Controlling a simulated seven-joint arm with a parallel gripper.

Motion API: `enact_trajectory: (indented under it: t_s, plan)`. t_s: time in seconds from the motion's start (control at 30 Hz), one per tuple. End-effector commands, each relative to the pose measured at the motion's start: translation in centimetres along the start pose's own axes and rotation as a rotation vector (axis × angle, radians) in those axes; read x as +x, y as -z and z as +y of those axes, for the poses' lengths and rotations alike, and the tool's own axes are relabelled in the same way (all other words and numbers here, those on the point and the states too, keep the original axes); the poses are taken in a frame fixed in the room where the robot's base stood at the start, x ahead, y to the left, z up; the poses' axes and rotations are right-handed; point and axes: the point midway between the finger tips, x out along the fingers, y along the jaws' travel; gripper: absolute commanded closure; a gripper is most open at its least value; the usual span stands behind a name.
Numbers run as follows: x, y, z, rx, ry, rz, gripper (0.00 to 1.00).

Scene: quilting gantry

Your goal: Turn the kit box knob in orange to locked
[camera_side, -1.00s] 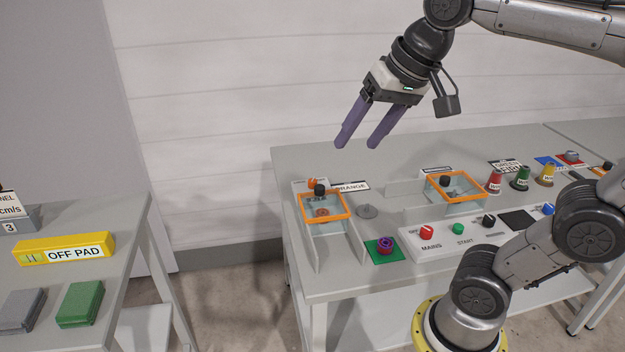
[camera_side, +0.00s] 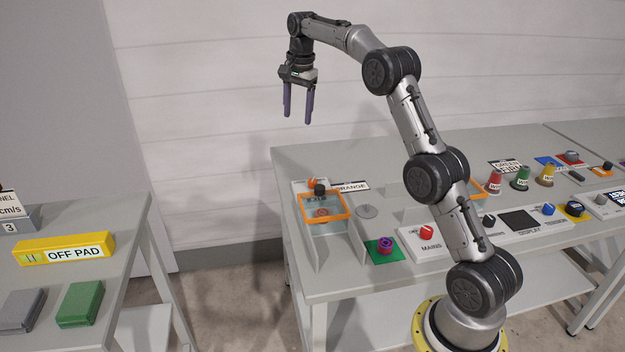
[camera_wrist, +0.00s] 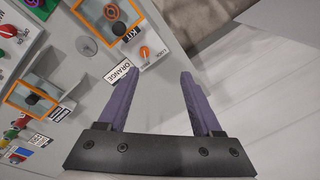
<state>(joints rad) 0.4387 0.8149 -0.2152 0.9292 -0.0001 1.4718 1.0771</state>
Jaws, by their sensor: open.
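The orange kit box knob (camera_wrist: 144,52) sits on a small white plate with printed marks, beside the ORANGE label (camera_wrist: 122,72) and the KIT tag (camera_wrist: 130,33). The print is too small to tell which mark the knob points to. In the side view the knob (camera_side: 313,182) is at the back of the kit box (camera_side: 304,213), a clear box with an orange-framed lid and a black handle. My gripper (camera_side: 298,119) is open and empty, high above and behind the table's back left, fingers down. In the wrist view my gripper (camera_wrist: 160,74) is apart from the knob.
A second orange-framed box (camera_wrist: 12,99) stands along the same table. A grey disc (camera_side: 367,211), a purple ring part on a green pad (camera_side: 369,252) and a MAINS switch panel (camera_side: 408,240) lie near the kit box. The space around my gripper is clear.

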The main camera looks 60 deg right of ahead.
Motion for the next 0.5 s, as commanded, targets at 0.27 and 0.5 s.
enact_trajectory:
  t_s: [0.27, 0.5]
  plan:
    - [9.8, 4.6, 1.7, 0.078, -0.113, -0.054, 0.33]
    - [12.0, 5.2, 2.6, 0.093, -0.13, -0.063, 0.33]
